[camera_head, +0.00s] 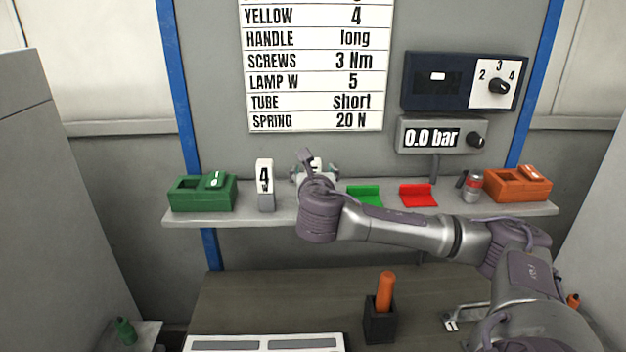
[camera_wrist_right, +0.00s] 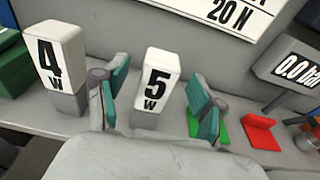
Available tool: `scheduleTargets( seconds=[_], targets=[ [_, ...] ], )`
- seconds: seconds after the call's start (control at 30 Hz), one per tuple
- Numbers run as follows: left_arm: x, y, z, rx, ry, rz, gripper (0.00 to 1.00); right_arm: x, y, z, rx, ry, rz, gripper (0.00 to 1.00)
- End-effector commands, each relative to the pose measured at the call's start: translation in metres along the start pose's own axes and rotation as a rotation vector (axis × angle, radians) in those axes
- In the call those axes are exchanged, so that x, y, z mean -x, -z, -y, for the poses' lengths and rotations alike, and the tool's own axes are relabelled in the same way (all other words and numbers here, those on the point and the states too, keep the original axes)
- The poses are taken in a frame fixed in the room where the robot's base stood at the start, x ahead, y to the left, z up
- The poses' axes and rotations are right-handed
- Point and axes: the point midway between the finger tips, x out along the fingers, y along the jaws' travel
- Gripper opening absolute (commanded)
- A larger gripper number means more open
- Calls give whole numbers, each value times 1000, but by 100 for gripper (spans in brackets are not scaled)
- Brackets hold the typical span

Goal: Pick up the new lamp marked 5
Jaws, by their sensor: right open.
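The lamp marked 5 (camera_wrist_right: 156,85) is a white block with "5 W" on a grey base, upright on the shelf. In the right wrist view it stands between the two fingers of my open right gripper (camera_wrist_right: 158,105), with a gap on each side. In the head view my right gripper (camera_head: 315,174) is at the shelf and hides most of this lamp; only a bit of its white top (camera_head: 316,163) shows. The lamp marked 4 (camera_head: 264,178) stands to the left; it also shows in the wrist view (camera_wrist_right: 55,60). My left gripper is not in view.
The shelf (camera_head: 235,217) also holds a green box (camera_head: 190,197), a green holder (camera_head: 366,196), a red holder (camera_head: 417,197), a can (camera_head: 473,187) and an orange box (camera_head: 515,188). A chart (camera_head: 315,65) hangs behind. Below, a black holder (camera_head: 380,322) stands on the bench.

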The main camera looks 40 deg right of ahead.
Motion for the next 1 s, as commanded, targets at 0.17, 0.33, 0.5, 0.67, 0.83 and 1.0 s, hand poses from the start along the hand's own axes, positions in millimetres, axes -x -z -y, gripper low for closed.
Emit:
scheduleTargets(
  seconds=[0.17, 0.33, 0.5, 0.67, 0.83, 1.0],
  targets=[
    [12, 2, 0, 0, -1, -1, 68, -23, -4, 0, -1, 2, -2, 69],
    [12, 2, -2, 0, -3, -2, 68, -28, -2, 0, -1, -1, -1, 69],
    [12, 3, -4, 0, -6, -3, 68, -28, -2, 0, -1, -1, -1, 62],
    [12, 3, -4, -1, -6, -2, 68, -28, -2, 0, -1, -1, -1, 35],
    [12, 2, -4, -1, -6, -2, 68, -28, -2, 0, 0, 0, -1, 7],
    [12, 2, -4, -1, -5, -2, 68, -28, -3, 0, -1, 0, 0, 2]
  ],
)
